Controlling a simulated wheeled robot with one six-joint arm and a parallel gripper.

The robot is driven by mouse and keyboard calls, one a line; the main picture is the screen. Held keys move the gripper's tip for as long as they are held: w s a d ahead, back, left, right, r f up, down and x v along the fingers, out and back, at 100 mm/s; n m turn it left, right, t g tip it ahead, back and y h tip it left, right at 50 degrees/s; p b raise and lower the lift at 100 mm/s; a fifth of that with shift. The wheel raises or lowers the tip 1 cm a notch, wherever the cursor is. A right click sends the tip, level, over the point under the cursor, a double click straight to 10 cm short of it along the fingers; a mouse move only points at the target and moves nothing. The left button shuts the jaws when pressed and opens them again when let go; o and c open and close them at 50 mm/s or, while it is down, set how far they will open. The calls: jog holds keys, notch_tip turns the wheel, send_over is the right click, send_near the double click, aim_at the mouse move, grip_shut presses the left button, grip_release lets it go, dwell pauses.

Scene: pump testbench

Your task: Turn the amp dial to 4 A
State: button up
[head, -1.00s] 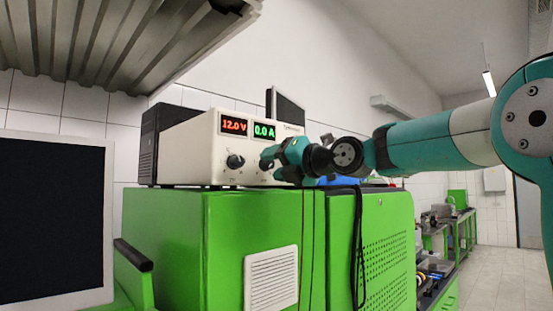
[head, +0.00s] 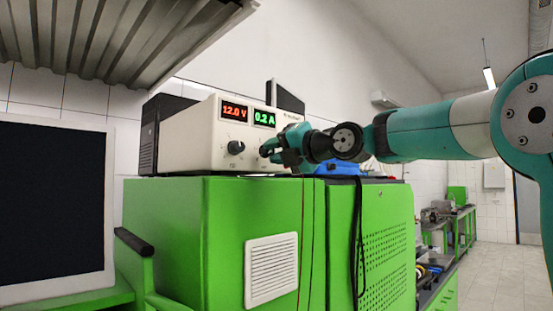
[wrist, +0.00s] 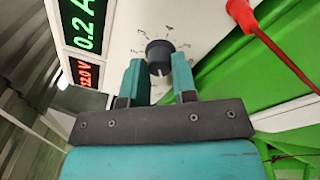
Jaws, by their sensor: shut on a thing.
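The amp dial (wrist: 159,52) is a dark round knob on the cream power supply (head: 190,138), with scale marks around it. In the wrist view my gripper (wrist: 158,68) has a teal finger on each side of it and is shut on it. In the head view my gripper (head: 268,150) is at the panel's right side and hides most of this dial. The green amp display (head: 264,118) reads 0.2 A. It also shows in the wrist view (wrist: 86,25). The red volt display (head: 235,113) reads 12.0 V.
The volt dial (head: 236,147) sits left of my gripper. A red plug with a lead (wrist: 243,14) sticks out near the dial. The supply stands on a green cabinet (head: 165,215). A dark monitor (head: 50,220) stands at the left.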

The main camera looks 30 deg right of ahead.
jog(key=m+b, duration=0.4)
jog(key=shift+f+m+t, duration=0.25)
jog(key=shift+m+t, duration=0.05)
jog(key=shift+m, duration=0.1)
jog(key=m+b, duration=0.1)
jog(key=m, duration=0.2)
jog(key=m+b, duration=0.2)
jog(key=shift+r+m+t+h, duration=0.1)
jog(key=shift+m+t+h, duration=0.2)
jog(key=shift+m, duration=0.1)
jog(key=m+b, duration=0.1)
jog(key=m, duration=0.4)
jog(key=shift+a+h+b, duration=0.1)
jog(key=shift+h+b, duration=0.2)
jog(key=shift+b, duration=0.05)
jog(key=m+h, duration=0.1)
jog(key=m, duration=0.5)
jog(key=shift+r, duration=0.1)
jog(key=m+p, duration=0.2)
jog(key=m, duration=0.8)
jog(key=m+h+p, duration=0.1)
jog(key=m+p, duration=0.2)
jog(key=m, duration=0.8)
jog(key=shift+a+r+m+g, duration=0.1)
jog(key=shift+r+m+g, duration=0.05)
jog(key=shift+m+g, duration=0.2)
